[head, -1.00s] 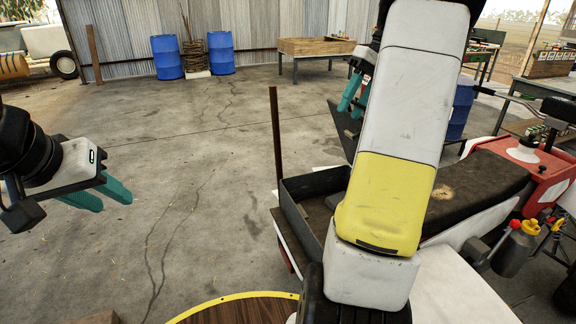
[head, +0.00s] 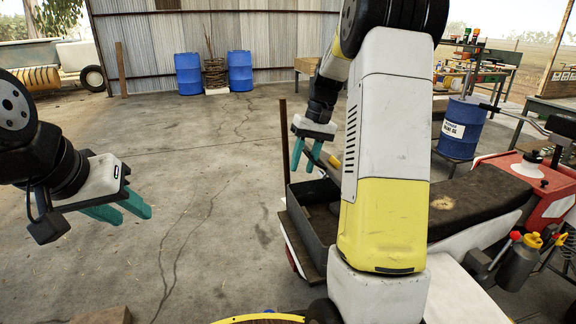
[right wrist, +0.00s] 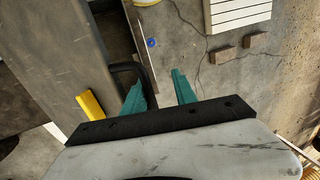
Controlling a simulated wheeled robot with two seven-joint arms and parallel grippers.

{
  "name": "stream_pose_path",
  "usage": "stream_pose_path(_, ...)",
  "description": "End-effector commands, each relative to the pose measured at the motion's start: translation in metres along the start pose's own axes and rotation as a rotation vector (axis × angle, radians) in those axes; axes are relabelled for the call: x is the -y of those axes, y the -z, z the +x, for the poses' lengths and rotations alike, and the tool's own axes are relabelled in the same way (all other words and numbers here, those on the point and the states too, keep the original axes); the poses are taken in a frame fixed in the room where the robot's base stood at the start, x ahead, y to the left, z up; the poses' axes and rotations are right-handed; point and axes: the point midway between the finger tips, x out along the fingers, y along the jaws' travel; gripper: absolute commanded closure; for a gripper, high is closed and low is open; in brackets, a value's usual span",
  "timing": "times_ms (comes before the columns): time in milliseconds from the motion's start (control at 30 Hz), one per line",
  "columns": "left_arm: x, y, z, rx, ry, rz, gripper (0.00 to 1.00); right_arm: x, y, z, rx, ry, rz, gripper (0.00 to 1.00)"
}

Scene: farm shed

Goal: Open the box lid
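The dark metal box (head: 307,222) sits at the left end of the quad-bike-like vehicle in the head view. Its near inside shows, and my right arm covers its right part. I cannot clearly make out its lid there. In the right wrist view, a broad dark panel (right wrist: 55,55) with a black loop handle (right wrist: 128,72) lies left of the fingers; I cannot tell whether it is the lid. My right gripper (head: 307,156) is open and empty above the box's far side; its fingers also show in the right wrist view (right wrist: 160,92). My left gripper (head: 124,209) is open and empty, well left of the box.
A thin brown post (head: 284,140) stands beside the box. The vehicle's dark seat (head: 475,200) and red body (head: 535,180) extend to the right. A blue drum (head: 462,128) stands behind. Concrete floor (head: 200,150) is clear between my left gripper and the box.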

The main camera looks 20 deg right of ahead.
Motion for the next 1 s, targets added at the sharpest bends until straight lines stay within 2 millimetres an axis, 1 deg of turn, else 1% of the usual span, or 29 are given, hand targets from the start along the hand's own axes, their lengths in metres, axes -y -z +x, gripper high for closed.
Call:
stream_pose_path(100,0.000,0.000,0.000,0.000,0.000,0.000,0.64,0.004,0.000,0.009,-0.001,-0.029,-0.002,0.68)
stream_pose_path(200,0.000,0.000,0.000,0.000,0.000,0.000,0.64,0.005,0.000,0.013,-0.002,-0.039,0.000,0.68)
stream_pose_path(533,0.000,0.000,0.000,0.000,0.000,0.000,0.64,0.005,0.000,0.013,-0.003,-0.042,0.000,0.68)
stream_pose_path(667,0.000,0.000,0.000,0.000,0.000,0.000,0.64,0.004,0.001,0.007,-0.005,-0.043,0.000,0.68)
stream_pose_path(1000,0.000,0.000,0.000,0.000,0.000,0.000,0.64,0.002,0.001,-0.018,-0.006,-0.042,0.000,0.68)
